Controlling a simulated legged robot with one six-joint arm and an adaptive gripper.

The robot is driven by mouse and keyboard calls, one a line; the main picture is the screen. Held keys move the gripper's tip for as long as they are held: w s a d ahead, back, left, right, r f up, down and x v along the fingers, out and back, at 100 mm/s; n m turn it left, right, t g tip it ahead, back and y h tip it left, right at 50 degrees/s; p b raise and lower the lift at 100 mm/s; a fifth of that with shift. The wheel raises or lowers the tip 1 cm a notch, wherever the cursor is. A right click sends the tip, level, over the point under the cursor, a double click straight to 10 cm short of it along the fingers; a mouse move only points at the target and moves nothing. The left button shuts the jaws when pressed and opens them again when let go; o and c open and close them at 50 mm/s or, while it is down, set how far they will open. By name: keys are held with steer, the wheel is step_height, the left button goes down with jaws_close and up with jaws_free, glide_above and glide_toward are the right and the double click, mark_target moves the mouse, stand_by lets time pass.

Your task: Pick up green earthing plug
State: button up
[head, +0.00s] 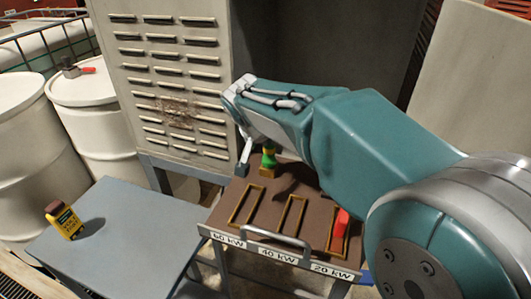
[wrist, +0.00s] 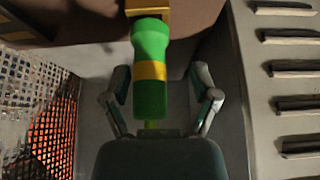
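The green earthing plug (wrist: 151,90) has a yellow band and stands between the two fingers of my gripper (wrist: 161,84) in the wrist view. Its wider end meets a yellow block (wrist: 148,7). My gripper is open, with a visible gap between each finger and the plug. In the head view the plug (head: 269,158) shows beside one finger of my gripper, above the brown top of a small cart; my arm hides the other finger.
The brown cart top (head: 273,212) has several yellow-framed slots, labels 60, 40 and 20 kW, and a red piece (head: 341,222) in the right slot. A louvred cabinet (head: 165,75) stands close behind. White drums (head: 95,115) stand left.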

steer(key=shift+d+r, duration=0.1)
steer(key=shift+d, duration=0.3)
jaws_close()
steer(key=shift+d, duration=0.25)
steer(key=shift+a, duration=0.15)
